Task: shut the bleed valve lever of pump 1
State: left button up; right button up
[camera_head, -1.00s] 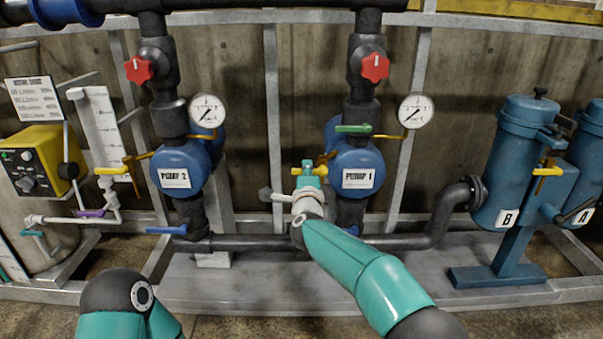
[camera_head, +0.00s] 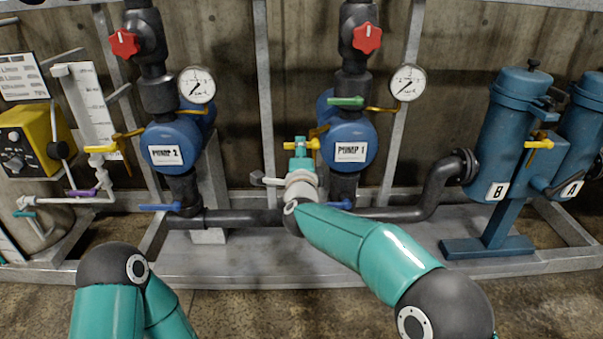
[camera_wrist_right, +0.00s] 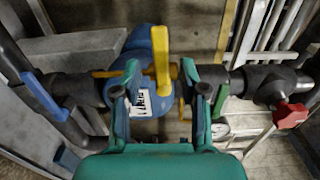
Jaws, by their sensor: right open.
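Pump 1 is a blue pump (camera_head: 347,138) with a white label, right of the middle in the head view. A yellow lever (camera_head: 312,144) shows at its left side, partly hidden by my right gripper (camera_head: 301,156). In the right wrist view, the yellow lever (camera_wrist_right: 160,58) points up the picture from a brass pipe (camera_wrist_right: 108,73), in front of the blue pump body (camera_wrist_right: 140,50). My right gripper (camera_wrist_right: 160,98) is open, its two fingers apart on either side of the lever's line. I see no contact. My left gripper is out of view; only its arm shows.
Pump 1 also has a green lever (camera_head: 346,102), a gauge (camera_head: 407,82) and a red knob (camera_head: 367,38) above. Pump 2 (camera_head: 172,145) stands to the left, filters A and B (camera_head: 511,125) to the right. A black pipe (camera_head: 243,217) runs low along the grey base.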

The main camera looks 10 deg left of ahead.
jog(key=s+d, duration=0.1)
jog(key=s, duration=0.7)
jog(key=shift+s+d, duration=0.2)
jog(key=shift+s, duration=0.1)
jog(key=shift+f, duration=0.1)
